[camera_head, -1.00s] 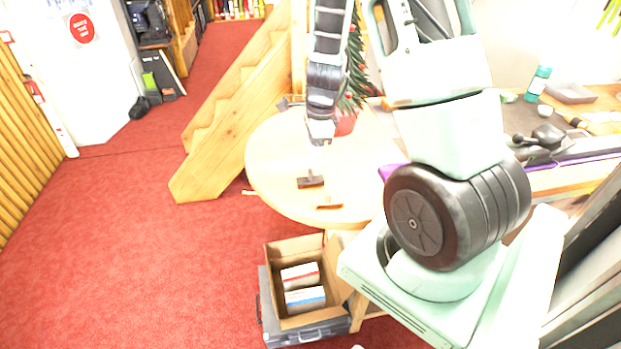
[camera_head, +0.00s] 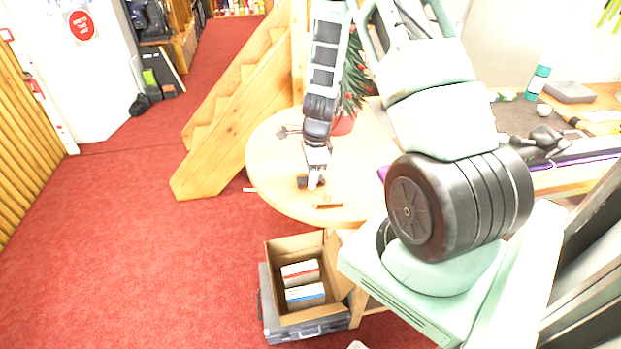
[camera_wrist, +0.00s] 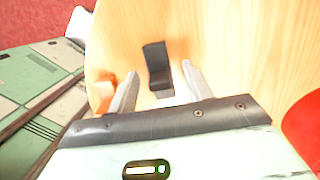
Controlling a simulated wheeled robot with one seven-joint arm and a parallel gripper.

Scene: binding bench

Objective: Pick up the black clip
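The black clip (camera_wrist: 157,62) lies on the round wooden table, just beyond and between my fingertips in the wrist view. It has a wide dark part and a pale part towards my gripper. In the head view the black clip (camera_head: 302,182) is partly hidden by my gripper (camera_head: 315,185), which points down over it. In the wrist view my gripper (camera_wrist: 160,80) is open, with one finger on each side of the clip's near end and nothing held. The exact height of the fingertips above the table is hard to tell.
The round table (camera_head: 275,165) also holds a small wooden piece (camera_head: 328,202) near the front edge and a potted plant (camera_head: 345,122) behind. An open cardboard box (camera_head: 285,250) with books stands below the table. The table's left part is mostly clear.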

